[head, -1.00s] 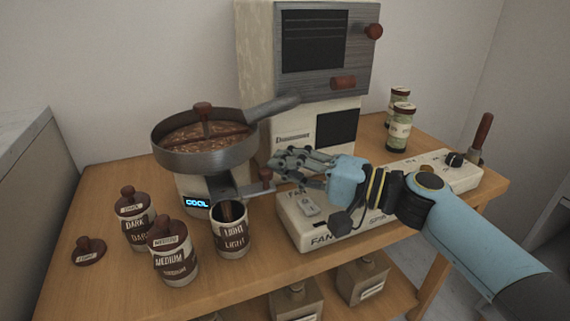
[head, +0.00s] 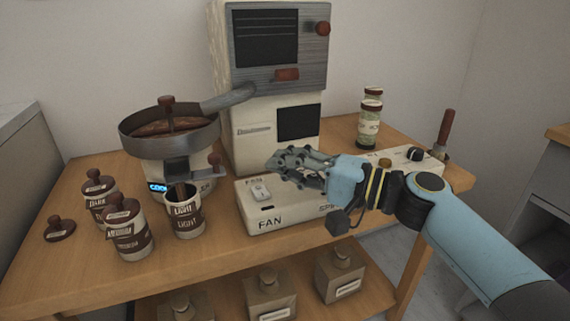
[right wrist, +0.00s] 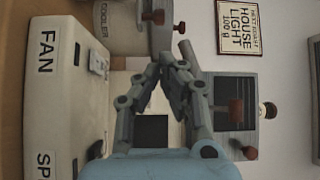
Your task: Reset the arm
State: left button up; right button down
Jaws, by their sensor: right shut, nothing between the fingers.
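My right gripper (head: 284,163) is shut and empty. In the head view it hangs above the white control box (head: 262,221) marked FAN, in front of the cream roaster (head: 277,151). In the right wrist view its fingertips (right wrist: 172,58) come together, and the box (right wrist: 70,50) shows at the left. The cooler pan (head: 205,132) stands left of the gripper, apart from it, with brown contents inside and a lit COOL display. The open LIGHT canister (head: 187,220) stands below the pan's front. My left gripper does not show.
DARK (head: 97,193) and MEDIUM (head: 129,242) canisters stand lidded at the left of the wooden cart, with a loose lid (head: 59,229) beside them. Green-filled jars (head: 369,125) stand at the back right. Lidded boxes (head: 340,271) sit on the lower shelf.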

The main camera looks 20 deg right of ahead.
jog(key=shift+s, duration=0.1)
jog(key=s+a+f+n+g+h, duration=0.1)
jog(key=s+f+n+g+h, duration=0.15)
jog(key=s+f+n, duration=0.4)
jog(key=s+f+n+g+h, duration=0.15)
jog(key=s+f+g, duration=0.25)
jog(key=s, duration=0.5)
jog(key=s+d+f+n+g+h, duration=0.1)
jog(key=s+d+f+g+h, duration=0.15)
jog(key=s+d+h, duration=0.95)
jog(key=s+d+f+g+y, duration=0.1)
jog(key=s+d+f, duration=0.1)
jog(key=f, duration=1)
jog(key=s+d+f+g+y, duration=0.1)
jog(key=s+f, duration=0.2)
jog(key=f, duration=0.8)
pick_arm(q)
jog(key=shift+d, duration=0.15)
pick_arm(e)
jog(key=s+d+f+g, duration=0.1)
jog(key=s+f, duration=1.5)
jog(key=s, duration=0.2)
jog(key=shift+s+d+m, duration=0.15)
jog(key=shift+s+m, duration=0.15)
jog(key=shift+s, duration=0.1)
